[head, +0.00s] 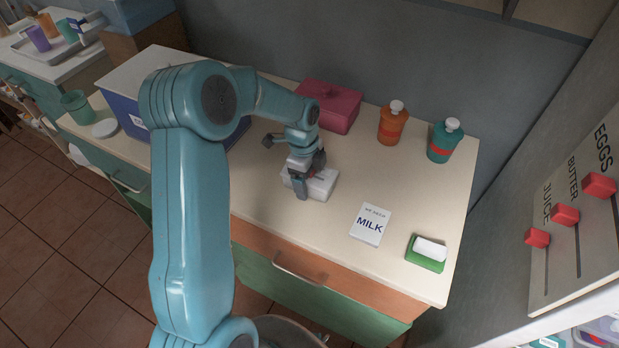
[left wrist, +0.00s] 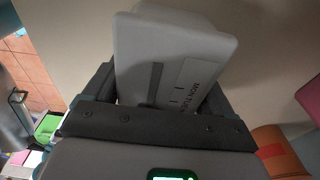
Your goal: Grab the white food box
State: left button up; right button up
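The white food box (head: 322,184) lies on the counter in the head view, partly hidden by my left gripper (head: 311,181). In the left wrist view the white box (left wrist: 180,52) fills the space between the two fingers of my left gripper (left wrist: 158,92), with a finger on each side. A label with small print shows on its face. The fingers are around the box, but I cannot tell whether they press on it. My right gripper is in neither view.
A pink box (head: 330,105), an orange bottle (head: 393,126) and a teal bottle (head: 444,142) stand behind. A milk card (head: 371,224) and a green-and-white block (head: 427,253) lie to the right. A blue box with a pale lid (head: 128,88) stands left. Bare counter (head: 415,190) lies right of centre.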

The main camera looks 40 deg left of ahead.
pick_arm(q)
jog(key=shift+r, duration=0.1)
jog(key=c, duration=0.6)
